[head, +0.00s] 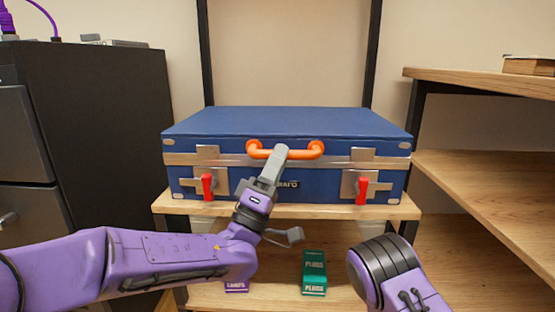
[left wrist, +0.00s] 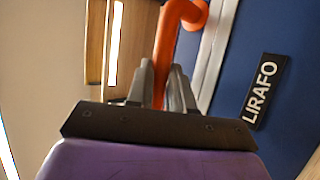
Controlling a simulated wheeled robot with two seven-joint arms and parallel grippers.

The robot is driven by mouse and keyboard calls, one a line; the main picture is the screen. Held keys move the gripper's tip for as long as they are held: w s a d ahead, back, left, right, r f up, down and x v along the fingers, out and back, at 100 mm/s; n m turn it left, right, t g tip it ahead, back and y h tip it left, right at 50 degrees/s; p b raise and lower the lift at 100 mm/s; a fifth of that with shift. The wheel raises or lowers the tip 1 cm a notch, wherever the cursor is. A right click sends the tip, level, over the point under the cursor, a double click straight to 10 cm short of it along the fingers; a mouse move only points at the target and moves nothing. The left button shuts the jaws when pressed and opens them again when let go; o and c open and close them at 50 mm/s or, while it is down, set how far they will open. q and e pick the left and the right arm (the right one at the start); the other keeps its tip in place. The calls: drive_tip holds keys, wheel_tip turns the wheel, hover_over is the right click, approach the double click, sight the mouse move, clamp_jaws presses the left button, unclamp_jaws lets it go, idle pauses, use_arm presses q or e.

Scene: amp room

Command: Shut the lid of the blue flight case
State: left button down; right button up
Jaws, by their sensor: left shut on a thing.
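The blue flight case (head: 230,187) stands on a wooden shelf, front towards me. Its lid (head: 290,122) lies down on the body, and I see no gap along the metal rim. An orange handle (head: 315,150) is at the front middle. It also shows in the left wrist view (left wrist: 168,50). My left gripper (head: 279,153) is shut on the handle, its fingers either side of it in the left wrist view (left wrist: 162,82). Red latch tabs hang at the front left (head: 208,187) and front right (head: 362,190). My right arm shows at lower right, its gripper out of view.
The case's shelf (head: 170,205) has a lower board under it, with a green box marked PLUGS (head: 314,272) and a purple box (head: 236,287). A dark cabinet (head: 110,120) stands at left. Wooden shelves (head: 480,185) stand close at right. The space above the lid is clear.

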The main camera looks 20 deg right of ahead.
use_arm(q)
drive_tip(key=shift+w+f, duration=0.15)
drive_tip(key=shift+f, duration=0.5)
drive_tip(key=c, duration=1)
unclamp_jaws()
drive_tip(key=shift+w+f, duration=0.1)
drive_tip(key=shift+f, duration=0.05)
use_arm(e)
drive_tip(key=shift+f, duration=0.15)
use_arm(q)
drive_tip(key=shift+d, duration=0.1)
use_arm(e)
drive_tip(key=shift+s, duration=0.1)
